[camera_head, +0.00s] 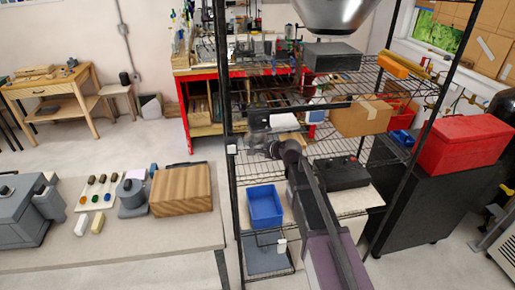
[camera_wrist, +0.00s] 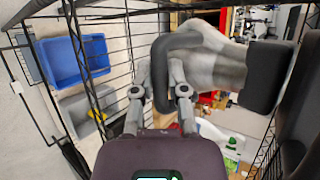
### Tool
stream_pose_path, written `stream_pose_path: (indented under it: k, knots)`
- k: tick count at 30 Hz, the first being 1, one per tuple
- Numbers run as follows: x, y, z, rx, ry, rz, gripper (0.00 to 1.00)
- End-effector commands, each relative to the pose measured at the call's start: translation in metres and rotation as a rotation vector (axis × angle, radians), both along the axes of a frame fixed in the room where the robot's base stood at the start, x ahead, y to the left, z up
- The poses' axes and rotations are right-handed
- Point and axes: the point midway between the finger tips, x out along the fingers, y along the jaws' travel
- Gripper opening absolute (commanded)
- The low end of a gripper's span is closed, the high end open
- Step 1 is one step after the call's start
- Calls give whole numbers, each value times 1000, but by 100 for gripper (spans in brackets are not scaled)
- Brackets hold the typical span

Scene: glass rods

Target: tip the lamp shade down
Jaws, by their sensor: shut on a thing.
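A pale grey, rounded body with a dark curved handle (camera_wrist: 160,72) shows in the wrist view; I take it to be the lamp shade (camera_wrist: 215,65), but cannot be sure. A black block (camera_wrist: 265,77) adjoins its right end. My gripper (camera_wrist: 160,92) has its two fingers on either side of the handle's lower part and is shut on it. In the head view my gripper (camera_head: 262,146) is at the wire rack, just below a small greyish shape (camera_head: 258,120). My arm partly hides the spot, and the shade's tilt is unclear there.
The black wire rack (camera_head: 228,180) surrounds the gripper, with posts and shelves close by. A blue bin (camera_head: 264,205) stands low on it. A dark box (camera_head: 342,173), a cardboard box (camera_head: 361,117) and a black box (camera_head: 332,56) are near. A shiny metal dome (camera_head: 335,12) hangs above.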

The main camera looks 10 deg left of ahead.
Motion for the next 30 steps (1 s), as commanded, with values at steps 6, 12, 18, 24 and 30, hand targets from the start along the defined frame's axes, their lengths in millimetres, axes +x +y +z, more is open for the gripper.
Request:
stream_pose_path:
  k: [6, 12, 18, 24, 30]
  knots:
    - [-8, -8, 10, 7, 4, -4, 0]
    - [-13, -17, 18, 7, 4, -13, 0]
    - [-16, -21, 22, 5, 2, -16, 0]
    - [-16, -22, 22, 5, 1, -18, 0]
    - [-15, -23, 22, 4, 0, -20, 0]
